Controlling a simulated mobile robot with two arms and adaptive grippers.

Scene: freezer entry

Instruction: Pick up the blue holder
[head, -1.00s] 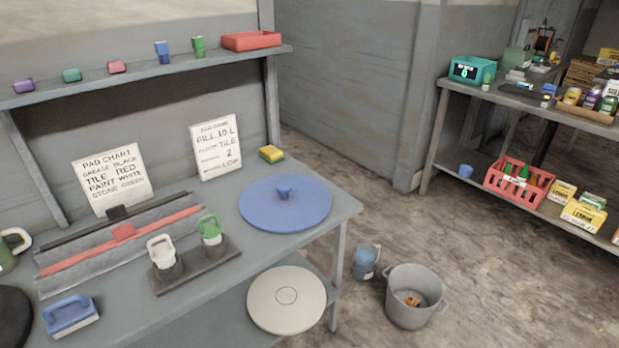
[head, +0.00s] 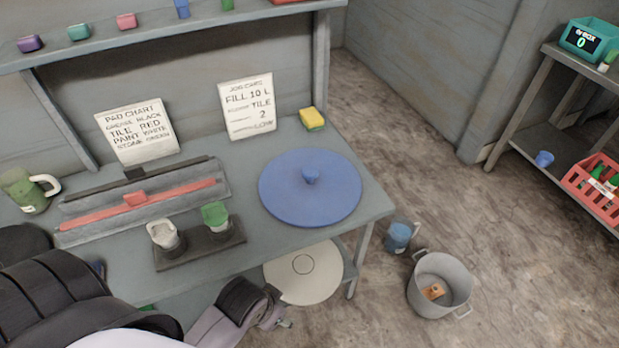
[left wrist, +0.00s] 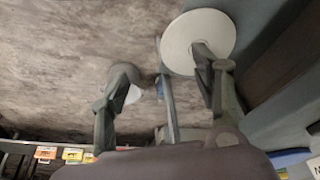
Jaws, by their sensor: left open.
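My right gripper is in no view.
The bench (head: 235,265) carries a dark base with a white and a green holder (head: 215,215), a blue disc (head: 320,185) and a green jug (head: 25,190). A blue jug (head: 398,238) and a metal bucket (head: 440,285) stand on the floor to the right.

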